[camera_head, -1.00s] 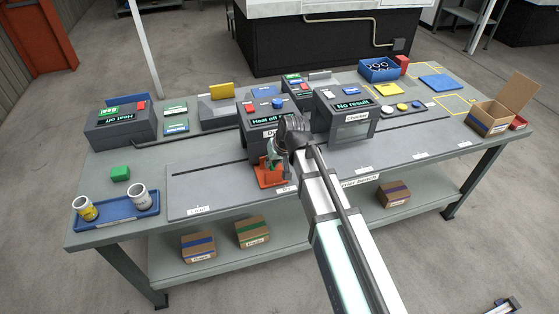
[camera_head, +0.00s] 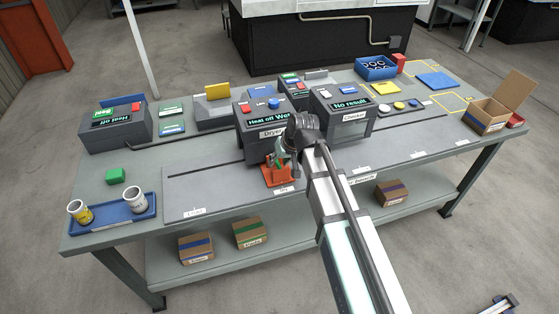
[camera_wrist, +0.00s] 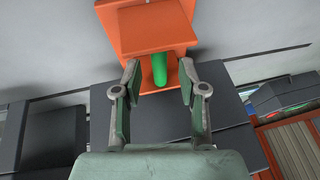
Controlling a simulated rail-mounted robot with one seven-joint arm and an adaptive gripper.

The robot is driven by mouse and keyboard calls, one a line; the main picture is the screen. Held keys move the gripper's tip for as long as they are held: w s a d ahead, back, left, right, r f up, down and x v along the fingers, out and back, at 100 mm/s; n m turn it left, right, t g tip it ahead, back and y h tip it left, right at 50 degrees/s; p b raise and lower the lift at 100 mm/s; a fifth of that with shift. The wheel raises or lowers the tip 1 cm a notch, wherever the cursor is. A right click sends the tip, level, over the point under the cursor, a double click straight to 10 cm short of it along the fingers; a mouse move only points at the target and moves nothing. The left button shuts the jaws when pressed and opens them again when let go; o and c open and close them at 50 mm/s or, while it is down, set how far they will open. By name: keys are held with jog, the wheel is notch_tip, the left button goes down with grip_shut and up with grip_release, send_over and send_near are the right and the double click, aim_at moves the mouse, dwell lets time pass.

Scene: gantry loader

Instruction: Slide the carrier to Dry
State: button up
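The orange carrier (camera_head: 278,177) stands on the bench's slotted track, beside the Dry label (camera_head: 285,189) and in front of the Dryer box (camera_head: 262,122). In the head view my gripper (camera_head: 281,156) is at the carrier, partly hidden by my wrist. In the wrist view the carrier (camera_wrist: 160,38) is at the top centre, with a green cylinder (camera_wrist: 160,72) on it. The exact contact is hard to see.
The Checker box (camera_head: 342,114) stands right of the Dryer. The track plate (camera_head: 215,190) is clear to the left, past the Load label (camera_head: 193,212). A blue tray (camera_head: 110,213) with two cups is at the left, and an open cardboard box (camera_head: 490,117) at the right.

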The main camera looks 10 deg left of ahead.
jog(key=v, duration=1.2)
jog(key=shift+s, duration=0.1)
